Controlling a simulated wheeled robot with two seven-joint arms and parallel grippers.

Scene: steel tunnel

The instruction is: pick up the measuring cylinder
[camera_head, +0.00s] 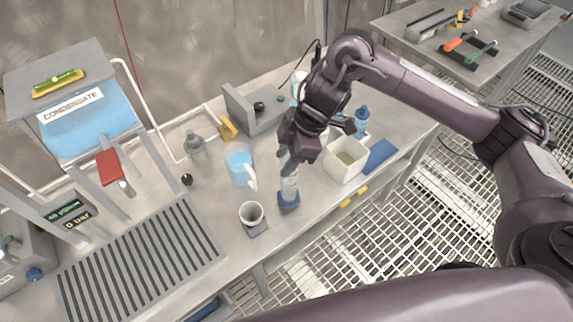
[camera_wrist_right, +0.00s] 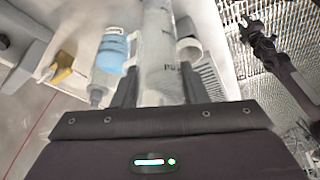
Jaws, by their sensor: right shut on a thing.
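The measuring cylinder is a clear tube on a blue base (camera_head: 289,201), near the front edge of the bench in the head view. My right gripper (camera_head: 290,166) comes down from above and is shut on its upper part. In the right wrist view the clear tube (camera_wrist_right: 158,50), with faint markings, stands between the two dark fingers of my right gripper (camera_wrist_right: 155,88). I cannot tell whether its base touches the bench. My left gripper (camera_wrist_right: 247,25) shows small at the end of a dark arm in the right wrist view, its jaws too small to read.
A grey-white cup (camera_head: 252,214) stands just left of the cylinder, and a jug with blue liquid (camera_head: 240,167) behind it. A white square container (camera_head: 345,160) and blue bottle (camera_head: 361,119) stand to the right. A slatted drain (camera_head: 140,262) lies left.

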